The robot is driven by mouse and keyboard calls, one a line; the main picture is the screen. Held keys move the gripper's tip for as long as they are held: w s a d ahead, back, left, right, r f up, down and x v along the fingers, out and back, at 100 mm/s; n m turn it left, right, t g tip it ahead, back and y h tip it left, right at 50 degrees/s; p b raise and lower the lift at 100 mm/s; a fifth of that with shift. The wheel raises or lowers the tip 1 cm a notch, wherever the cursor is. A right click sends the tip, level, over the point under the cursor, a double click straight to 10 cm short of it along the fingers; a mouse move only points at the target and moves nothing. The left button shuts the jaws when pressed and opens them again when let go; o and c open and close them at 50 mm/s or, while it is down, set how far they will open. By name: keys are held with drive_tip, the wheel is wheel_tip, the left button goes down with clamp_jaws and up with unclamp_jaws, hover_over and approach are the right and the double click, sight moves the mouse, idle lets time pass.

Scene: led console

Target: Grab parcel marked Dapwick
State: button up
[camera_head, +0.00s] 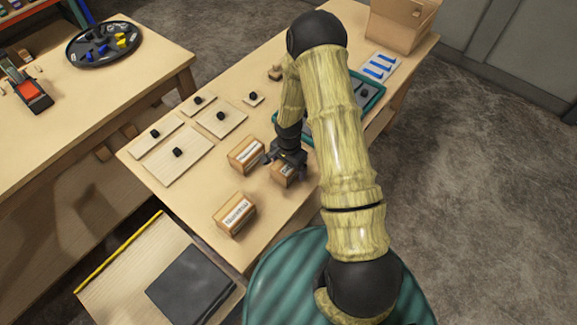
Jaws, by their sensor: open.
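Three small brown parcels with white labels are on the wooden table. One parcel (284,174) is directly under my gripper (285,165), partly hidden by it. A second parcel (245,154) stands just left of the gripper. A third parcel (234,214) stands nearer the front edge. The label print is too small to read surely, so I cannot tell which one is marked Dapwick. My gripper is open and points down, its fingers at the top of the parcel below; I cannot tell whether they touch it.
Several flat boards with black knobs (221,116) lie to the left. A teal tray (373,99) is behind my arm, with a card with blue strips (380,67) and a large cardboard box (402,24) beyond. Another table (80,115) stands at left.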

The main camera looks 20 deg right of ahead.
idle(0.3)
drive_tip(key=c, duration=1.4)
drive_tip(key=shift+o, duration=0.2)
wheel_tip(320, 180, up, 10)
drive_tip(key=shift+r+b, duration=0.1)
drive_tip(key=shift+b, duration=0.7)
